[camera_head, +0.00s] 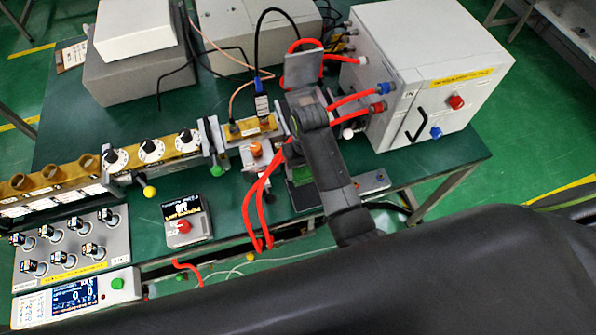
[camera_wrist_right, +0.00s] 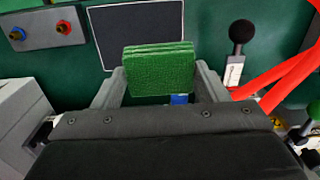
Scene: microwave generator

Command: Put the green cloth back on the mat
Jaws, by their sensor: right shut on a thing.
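The green cloth (camera_wrist_right: 160,70) is a folded, textured pad. In the right wrist view it sits between the two grey fingers of my right gripper (camera_wrist_right: 159,84), which is shut on it. The dark mat (camera_wrist_right: 106,28), a black rectangle with a thin pale outline, lies flat on the green table just beyond the cloth. The cloth overlaps the mat's lower part in this view, and I cannot tell how high above it the cloth is. In the head view the cloth (camera_head: 301,174) shows small below my right wrist, partly hidden. My left gripper is not in view.
A plate with red and blue buttons (camera_wrist_right: 47,32) lies beside the mat. A black ball-topped lever (camera_wrist_right: 241,32) stands on its other side, near red cables (camera_wrist_right: 283,76). In the head view a large white box (camera_head: 420,70) stands at the right.

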